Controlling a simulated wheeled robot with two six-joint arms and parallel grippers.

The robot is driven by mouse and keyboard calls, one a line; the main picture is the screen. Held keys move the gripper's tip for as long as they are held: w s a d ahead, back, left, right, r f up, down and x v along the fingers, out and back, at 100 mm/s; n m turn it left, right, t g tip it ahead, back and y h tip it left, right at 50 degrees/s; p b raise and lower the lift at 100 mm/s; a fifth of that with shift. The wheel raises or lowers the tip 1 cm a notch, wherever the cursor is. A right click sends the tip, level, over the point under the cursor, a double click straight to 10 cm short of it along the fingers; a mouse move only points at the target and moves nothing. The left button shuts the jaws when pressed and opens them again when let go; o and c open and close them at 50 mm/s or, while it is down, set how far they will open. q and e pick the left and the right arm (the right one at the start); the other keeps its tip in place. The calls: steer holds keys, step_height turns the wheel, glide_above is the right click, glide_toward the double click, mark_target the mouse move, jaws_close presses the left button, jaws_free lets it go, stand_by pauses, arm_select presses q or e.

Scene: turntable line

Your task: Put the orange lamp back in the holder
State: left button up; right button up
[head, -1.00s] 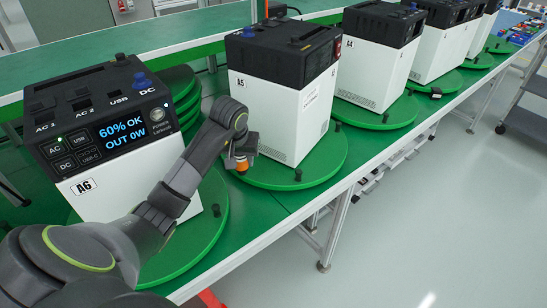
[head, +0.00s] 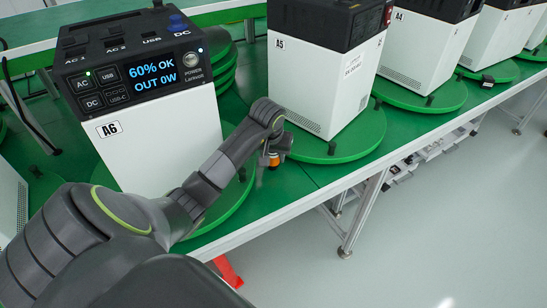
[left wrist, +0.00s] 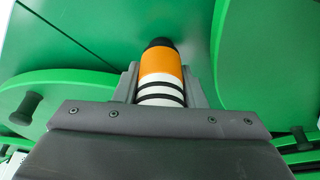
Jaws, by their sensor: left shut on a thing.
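The orange lamp (left wrist: 161,62) is between the fingers of my left gripper (left wrist: 165,85) in the left wrist view. It has an orange body, a black end and a white part with black bands. In the head view only a small orange bit of the lamp (head: 273,160) shows below my left gripper (head: 275,150). My left gripper is shut on it, in front of the A6 and A5 units, near the green table's front edge. My right gripper is not in view. I cannot make out a holder in these frames.
The A6 power unit (head: 158,138) with a lit screen and the A5 unit (head: 317,88) stand on green turntables. More units stand on turntables along the line to the right. A red thing (head: 228,272) lies on the floor below the table. Grey floor is free at right.

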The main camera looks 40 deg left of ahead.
arm_select(q)
steer(key=shift+r, duration=0.1)
steer(key=shift+f, duration=0.2)
steer(key=o, duration=1.1)
steer(key=shift+o, duration=0.2)
steer(key=shift+r, duration=0.15)
steer(key=shift+r, duration=0.15)
steer(key=v, duration=0.7)
steer(key=shift+w+r, duration=0.1)
steer(key=shift+p+v, duration=2.05)
steer(key=shift+v, duration=0.3)
